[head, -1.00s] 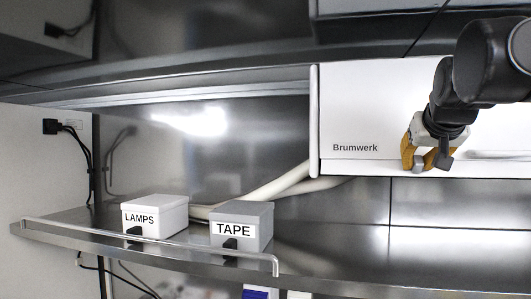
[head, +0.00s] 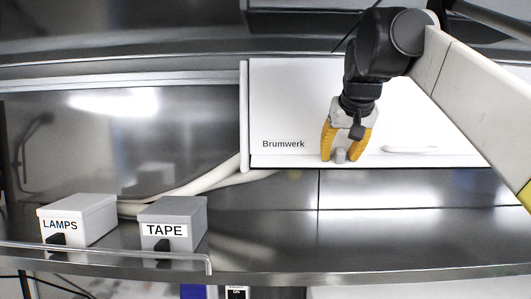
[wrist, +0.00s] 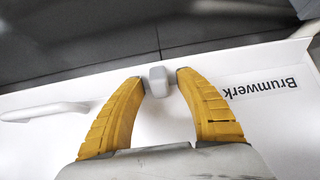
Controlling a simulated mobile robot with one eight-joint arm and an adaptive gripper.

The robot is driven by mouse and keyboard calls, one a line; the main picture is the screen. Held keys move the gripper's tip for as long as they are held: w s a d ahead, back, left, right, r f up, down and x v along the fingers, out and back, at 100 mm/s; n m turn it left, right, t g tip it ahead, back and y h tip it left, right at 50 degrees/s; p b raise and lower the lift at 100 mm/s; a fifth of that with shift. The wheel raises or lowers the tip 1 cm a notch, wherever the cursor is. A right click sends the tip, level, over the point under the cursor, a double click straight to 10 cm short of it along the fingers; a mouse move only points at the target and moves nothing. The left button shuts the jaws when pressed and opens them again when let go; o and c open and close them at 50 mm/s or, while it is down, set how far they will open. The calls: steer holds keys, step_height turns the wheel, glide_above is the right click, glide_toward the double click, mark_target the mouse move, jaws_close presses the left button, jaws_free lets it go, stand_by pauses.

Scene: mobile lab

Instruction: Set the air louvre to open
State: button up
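A white wall unit (head: 295,95) marked "Brumwerk" hangs above the steel surface; I see no part labelled as a louvre. A small grey knob (head: 340,156) sits at its lower edge. In the wrist view the knob (wrist: 158,81) lies between my fingertips. My gripper (head: 343,154) has two yellow fingers, spread apart on either side of the knob. In the wrist view, gaps show between the knob and the fingertips (wrist: 161,82), the left one small; I cannot tell whether that finger touches.
A white bar handle (head: 410,150) is on the unit's lower front, right of the knob; it also shows in the wrist view (wrist: 45,112).

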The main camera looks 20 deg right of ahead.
steer(key=v, duration=0.7)
steer(key=shift+s+r, duration=0.2)
steer(key=shift+a, duration=0.15)
steer(key=s+a+f+n+y, duration=0.1)
steer(key=s+a+f, duration=0.1)
steer(key=a+f, duration=0.6)
steer(key=s+a+f+n+y, duration=0.15)
steer(key=a+f, duration=0.25)
steer(key=f, duration=0.8)
steer(key=s+a+f+n, duration=0.1)
steer(key=s+a+f, duration=0.1)
steer(key=a+f, duration=0.7)
steer(key=s+a+f+n+y, duration=0.1)
steer(key=s+f, duration=0.2)
steer(key=f, duration=0.5)
steer(key=s+a+f+n, duration=0.1)
steer(key=s+f, duration=0.3)
steer(key=f, duration=0.4)
step_height(320, 180, down, 46)
steer(key=g+b, duration=0.1)
steer(key=b, duration=4.4)
steer(key=shift+a+f+b, duration=0.15)
steer(key=shift+a+b, duration=0.05)
steer(key=shift+b, duration=0.2)
